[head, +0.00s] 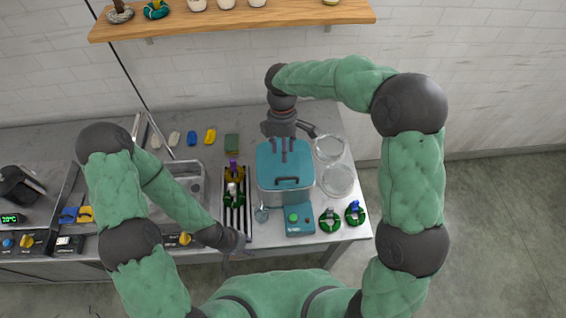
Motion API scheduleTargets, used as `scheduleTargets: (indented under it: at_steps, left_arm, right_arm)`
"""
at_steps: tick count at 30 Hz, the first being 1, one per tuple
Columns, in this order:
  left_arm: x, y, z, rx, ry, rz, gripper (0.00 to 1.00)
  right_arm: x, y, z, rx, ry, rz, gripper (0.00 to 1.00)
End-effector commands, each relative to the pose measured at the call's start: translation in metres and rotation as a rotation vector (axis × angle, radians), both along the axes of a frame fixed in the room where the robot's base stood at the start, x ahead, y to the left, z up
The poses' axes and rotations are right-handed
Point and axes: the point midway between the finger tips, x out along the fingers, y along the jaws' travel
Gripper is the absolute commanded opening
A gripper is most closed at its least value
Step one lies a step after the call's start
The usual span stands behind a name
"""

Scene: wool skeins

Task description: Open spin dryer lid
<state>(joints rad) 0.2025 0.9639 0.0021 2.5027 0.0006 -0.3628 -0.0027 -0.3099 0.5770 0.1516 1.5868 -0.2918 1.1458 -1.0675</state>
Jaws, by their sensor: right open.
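The spin dryer (263,190) is a steel box with a teal lid (271,160), standing on the counter in the head view. The lid looks closed, and its dark handle (288,181) lies toward the near edge. My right gripper (284,157) is open and points down over the far part of the lid, beyond the handle. I cannot tell whether its fingertips touch the lid. My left gripper (236,264) looks open and empty, low at the counter's front edge, to the left of and nearer than the dryer.
A teal control box (300,221) with a green button stands before the dryer. Glass bowls (338,181) and green skeins (330,221) lie to its right. A rack with skeins (234,174) and a sink (188,177) are to the left. A wooden shelf (290,16) hangs behind.

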Motion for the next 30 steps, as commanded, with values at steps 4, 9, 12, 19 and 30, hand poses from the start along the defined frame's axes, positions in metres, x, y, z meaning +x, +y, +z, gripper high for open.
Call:
scheduleTargets:
  at_steps: [4,9,12,19,30]
  left_arm:
    - [-0.001,0.0,-0.001,0.0,0.002,-0.001,0.4]
    - [-0.001,0.0,-0.002,0.0,0.002,-0.001,0.4]
    - [-0.001,0.0,-0.003,0.0,0.001,0.0,0.4]
    - [-0.001,0.0,-0.003,0.0,0.001,0.0,0.4]
    - [0.0,0.0,-0.003,0.0,0.001,0.0,0.4]
  right_arm:
    - [-0.005,0.0,-0.019,-0.001,0.004,0.0,0.43]
    - [-0.011,0.0,-0.049,-0.002,0.004,0.001,0.43]
    - [-0.014,0.0,-0.066,-0.001,0.005,-0.001,0.43]
    - [-0.02,0.0,-0.094,-0.001,0.002,0.0,0.43]
    - [-0.021,0.0,-0.102,0.001,0.0,-0.001,0.43]
